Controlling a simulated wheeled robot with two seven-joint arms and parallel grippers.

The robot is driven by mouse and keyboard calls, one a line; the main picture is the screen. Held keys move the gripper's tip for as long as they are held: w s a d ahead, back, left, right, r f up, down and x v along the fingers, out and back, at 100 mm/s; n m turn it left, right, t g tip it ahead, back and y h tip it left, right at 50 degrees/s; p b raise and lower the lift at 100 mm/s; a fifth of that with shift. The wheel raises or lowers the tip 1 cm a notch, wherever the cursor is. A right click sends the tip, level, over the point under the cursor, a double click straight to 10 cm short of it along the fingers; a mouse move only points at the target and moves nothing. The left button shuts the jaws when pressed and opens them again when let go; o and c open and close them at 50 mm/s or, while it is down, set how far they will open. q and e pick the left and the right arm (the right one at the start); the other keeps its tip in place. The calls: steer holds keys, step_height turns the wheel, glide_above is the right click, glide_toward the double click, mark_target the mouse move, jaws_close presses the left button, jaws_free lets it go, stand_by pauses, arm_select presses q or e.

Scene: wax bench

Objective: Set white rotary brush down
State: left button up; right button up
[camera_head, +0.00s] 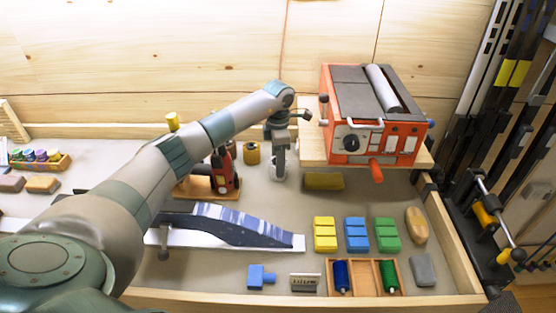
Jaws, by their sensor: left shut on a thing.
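My left gripper (279,172) points down over the back middle of the bench, left of the orange machine. It is shut on a small, pale thing, which looks like the white rotary brush; the fingers hide most of it. I cannot tell whether it touches the bench top. A wooden holder (366,291) at the front has a blue rotary brush (341,275) on its left and a green one (389,274) on its right. Its middle compartment is empty. My right gripper is not in view.
The orange machine (372,130) with a pale roller (383,88) stands at back right. Yellow (325,234), blue (357,235) and green (388,234) wax blocks lie behind the holder.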

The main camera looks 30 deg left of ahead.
arm_select(q)
steer(key=shift+f, duration=0.1)
steer(key=o, duration=1.2)
steer(key=shift+c, duration=0.2)
steer(key=shift+r, duration=0.3)
step_height(320, 180, up, 12)
steer(key=b, duration=0.5)
steer(key=shift+f, duration=0.15)
